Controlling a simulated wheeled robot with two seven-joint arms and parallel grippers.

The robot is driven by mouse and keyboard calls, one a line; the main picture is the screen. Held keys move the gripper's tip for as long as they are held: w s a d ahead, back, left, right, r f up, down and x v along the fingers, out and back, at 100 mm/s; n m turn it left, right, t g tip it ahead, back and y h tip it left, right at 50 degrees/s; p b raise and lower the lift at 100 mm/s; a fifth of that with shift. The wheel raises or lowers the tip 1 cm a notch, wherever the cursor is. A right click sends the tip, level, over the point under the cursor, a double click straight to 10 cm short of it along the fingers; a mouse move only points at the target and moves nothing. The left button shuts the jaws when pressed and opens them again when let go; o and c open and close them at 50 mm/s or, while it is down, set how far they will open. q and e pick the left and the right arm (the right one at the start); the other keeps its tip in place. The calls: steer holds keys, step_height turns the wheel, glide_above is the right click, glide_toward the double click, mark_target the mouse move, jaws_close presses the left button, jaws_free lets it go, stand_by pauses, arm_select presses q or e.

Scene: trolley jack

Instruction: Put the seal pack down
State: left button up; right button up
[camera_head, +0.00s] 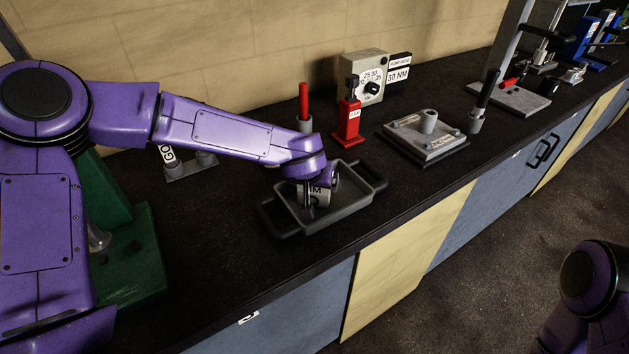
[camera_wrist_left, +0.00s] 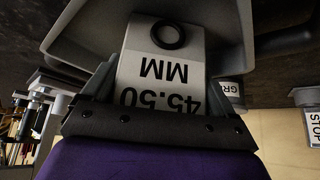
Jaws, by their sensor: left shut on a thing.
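The seal pack (camera_head: 315,195) is a pale packet with a black ring and the print "45.50 MM". It also shows in the left wrist view (camera_wrist_left: 165,65), between the two fingers. My left gripper (camera_head: 308,192) is shut on it, inside the outline of a grey tray (camera_head: 345,211) with black handles. The tray's wall also shows in the left wrist view (camera_wrist_left: 85,35). I cannot tell whether the pack touches the tray floor. My right gripper is not in view; only part of my right arm shows at the lower right.
Behind the tray stand a red-handled tool (camera_head: 304,105) and a red block (camera_head: 348,122). A grey plate fixture (camera_head: 424,137) is to the right, and a dial box (camera_head: 365,78) is behind. A green machine (camera_head: 135,250) is at left. The bench front is clear.

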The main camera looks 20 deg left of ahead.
arm_select(q)
steer(key=o, duration=0.8)
steer(key=v, duration=1.2)
steer(key=shift+r, duration=0.2)
steer(key=shift+s, duration=0.15)
